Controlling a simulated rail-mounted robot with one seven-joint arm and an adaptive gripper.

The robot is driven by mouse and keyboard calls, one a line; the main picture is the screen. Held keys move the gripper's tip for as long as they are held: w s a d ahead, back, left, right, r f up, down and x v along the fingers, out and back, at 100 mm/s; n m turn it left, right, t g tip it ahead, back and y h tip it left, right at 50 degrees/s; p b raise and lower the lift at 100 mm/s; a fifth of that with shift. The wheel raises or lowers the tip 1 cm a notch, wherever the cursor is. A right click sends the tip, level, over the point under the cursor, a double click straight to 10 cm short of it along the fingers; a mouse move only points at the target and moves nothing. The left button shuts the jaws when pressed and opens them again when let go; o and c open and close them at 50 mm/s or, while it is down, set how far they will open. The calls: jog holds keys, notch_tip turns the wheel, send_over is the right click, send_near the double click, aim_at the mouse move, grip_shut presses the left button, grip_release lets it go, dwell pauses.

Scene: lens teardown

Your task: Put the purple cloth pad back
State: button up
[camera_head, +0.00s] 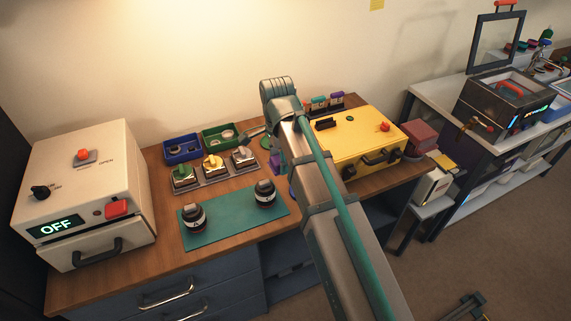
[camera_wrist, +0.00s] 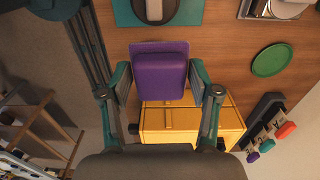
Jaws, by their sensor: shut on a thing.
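The purple cloth pad (camera_wrist: 160,75) is between the two fingers of my gripper (camera_wrist: 160,84) in the wrist view, with a finger against each side. It is held above the wooden bench, with the yellow case (camera_wrist: 212,118) showing behind and below it. In the head view my arm hides most of the gripper, and only a purple patch (camera_head: 283,190) shows at the arm's left side. A tool rack (camera_wrist: 262,112) with red, teal and purple handles stands at the right of the wrist view, and at the back of the bench in the head view (camera_head: 325,106).
A green disc (camera_wrist: 271,61) lies on the bench. The teal mat (camera_head: 232,222) bears two dark lenses. Blue (camera_head: 182,148) and green trays and a tray of stamp-like tools (camera_head: 214,176) are left of my arm. A white OFF machine (camera_head: 85,190) stands at far left.

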jog(key=w+f+p, duration=0.1)
jog(key=w+f, duration=0.1)
jog(key=w, duration=0.2)
jog(key=w+f+p, duration=0.1)
jog(key=w+f, duration=0.2)
jog(key=w, duration=0.1)
jog(key=w+f+p, duration=0.2)
jog(key=w+f, duration=0.1)
jog(key=w, duration=0.1)
jog(key=shift+w+d, duration=0.25)
jog(key=shift+d, duration=0.15)
jog(key=shift+w+f+p, duration=0.35)
jog(key=shift+w+f, duration=0.3)
jog(key=shift+f, duration=0.2)
jog(key=shift+f+p, duration=0.8)
jog(key=shift+f, duration=0.85)
jog(key=shift+f, duration=0.1)
jog(key=o, duration=1)
jog(key=shift+r, duration=0.2)
notch_tip(320, 180, up, 12)
jog(key=b, duration=0.3)
jog(key=shift+b, duration=0.4)
